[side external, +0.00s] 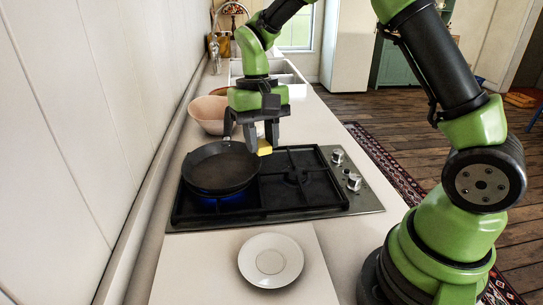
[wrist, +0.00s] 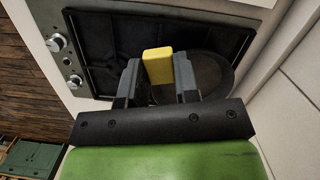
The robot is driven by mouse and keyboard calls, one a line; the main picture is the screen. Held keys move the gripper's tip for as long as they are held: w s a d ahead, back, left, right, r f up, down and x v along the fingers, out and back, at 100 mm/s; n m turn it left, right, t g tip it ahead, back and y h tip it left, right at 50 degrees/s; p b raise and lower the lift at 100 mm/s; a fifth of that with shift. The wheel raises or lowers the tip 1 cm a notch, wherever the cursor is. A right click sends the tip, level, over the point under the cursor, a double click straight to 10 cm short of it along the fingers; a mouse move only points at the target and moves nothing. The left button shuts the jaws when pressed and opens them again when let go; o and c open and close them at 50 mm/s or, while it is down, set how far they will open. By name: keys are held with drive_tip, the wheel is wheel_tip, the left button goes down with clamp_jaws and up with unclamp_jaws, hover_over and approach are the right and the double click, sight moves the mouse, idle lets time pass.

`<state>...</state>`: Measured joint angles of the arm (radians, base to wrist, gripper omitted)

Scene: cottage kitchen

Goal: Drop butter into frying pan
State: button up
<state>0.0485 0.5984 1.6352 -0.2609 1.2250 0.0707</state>
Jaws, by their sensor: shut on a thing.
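The yellow block of butter (wrist: 158,66) is between the fingers of my gripper (wrist: 158,82) in the wrist view. In the side external view the butter (side external: 264,147) shows below my gripper (side external: 252,137), partly hidden by the fingers. My gripper is shut on it and holds it above the hob, near the pan's right rim. The black frying pan (side external: 220,170) sits on the left burner, with a blue flame under it. In the wrist view the pan (wrist: 212,75) is behind and to the right of the butter. The pan's visible inside looks empty.
The gas hob (side external: 318,190) has black grates and knobs (side external: 345,170) on its right. A white saucer (side external: 270,260) lies on the counter in front. A pinkish bowl (side external: 208,114) stands behind the pan. The white wall (side external: 85,120) runs close along the left.

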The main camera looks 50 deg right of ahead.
drive_tip(key=w+d+m+t+y, duration=0.1)
drive_tip(key=w+m+t, duration=0.1)
drive_tip(key=w+m, duration=0.9)
drive_tip(key=m+t+h, duration=0.1)
drive_tip(key=m+h, duration=0.1)
drive_tip(key=m, duration=1.7)
hover_over(222, 171)
wheel_tip(222, 171, down, 2)
drive_tip(key=f, duration=0.1)
drive_tip(key=shift+s+f, duration=0.15)
drive_tip(key=shift+f, duration=2.35)
drive_tip(key=shift+s+f, duration=0.1)
drive_tip(key=shift+f, duration=2.35)
drive_tip(key=o, duration=0.7)
drive_tip(key=shift+c, duration=0.2)
wheel_tip(222, 171, up, 7)
drive_tip(key=shift+r, duration=0.1)
